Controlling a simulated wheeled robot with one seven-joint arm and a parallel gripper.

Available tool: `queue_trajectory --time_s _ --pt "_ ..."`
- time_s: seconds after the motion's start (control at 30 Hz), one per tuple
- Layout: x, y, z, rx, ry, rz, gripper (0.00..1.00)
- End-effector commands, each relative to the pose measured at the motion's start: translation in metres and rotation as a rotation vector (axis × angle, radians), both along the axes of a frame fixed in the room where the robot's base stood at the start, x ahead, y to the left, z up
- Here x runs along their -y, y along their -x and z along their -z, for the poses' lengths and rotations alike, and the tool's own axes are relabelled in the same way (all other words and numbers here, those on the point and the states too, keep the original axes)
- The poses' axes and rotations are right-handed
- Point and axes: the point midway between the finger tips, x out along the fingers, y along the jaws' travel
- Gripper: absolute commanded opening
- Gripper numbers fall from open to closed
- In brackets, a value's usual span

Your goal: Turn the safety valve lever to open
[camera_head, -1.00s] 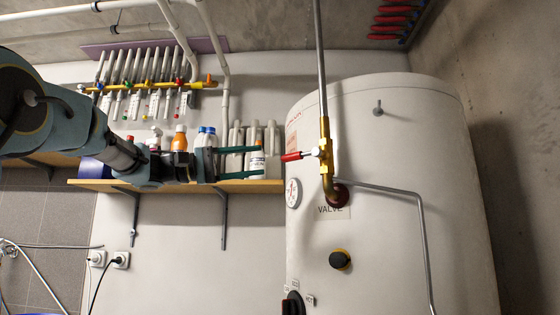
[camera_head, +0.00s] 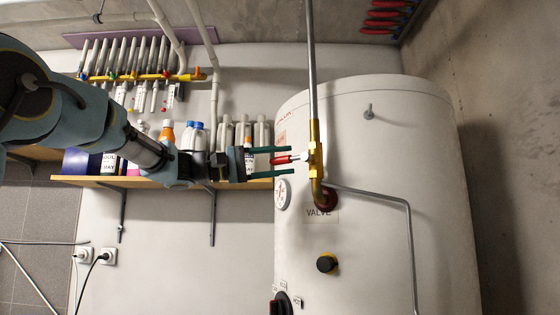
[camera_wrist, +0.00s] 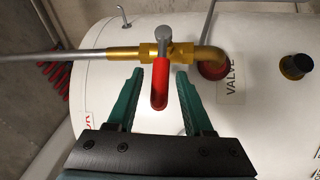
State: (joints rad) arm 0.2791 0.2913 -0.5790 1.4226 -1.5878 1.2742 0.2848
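The red safety valve lever (camera_head: 281,160) sticks out to the left from the brass valve (camera_head: 315,160) on the pipe in front of the white boiler. My gripper (camera_head: 290,160) is open, with one green finger above the lever and one below it in the head view. In the wrist view the red lever (camera_wrist: 160,84) lies between the two finger ends of my gripper (camera_wrist: 158,88), with a visible gap on both sides. The brass valve (camera_wrist: 130,54) runs across just past the fingertips. I cannot see the fingers touching the lever.
The white boiler (camera_head: 380,220) stands behind the valve, with a gauge (camera_head: 283,194) and a black-yellow knob (camera_head: 327,263). A wooden shelf (camera_head: 90,182) with bottles runs behind my arm. A vertical grey pipe (camera_head: 311,60) rises from the valve. A concrete wall is at right.

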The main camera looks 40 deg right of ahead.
Motion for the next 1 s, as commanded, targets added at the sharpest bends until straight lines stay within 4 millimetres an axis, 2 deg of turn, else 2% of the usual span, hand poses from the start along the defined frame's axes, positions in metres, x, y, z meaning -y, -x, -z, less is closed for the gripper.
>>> queue_trajectory --time_s 0.07,0.43,1.0 --pt "-0.0001 -0.0002 0.0000 0.000 0.000 0.000 0.41" --pt "-0.0003 -0.0003 -0.0001 0.000 0.000 0.000 0.00" --pt "-0.0003 -0.0004 0.0000 0.000 0.000 -0.001 0.00"
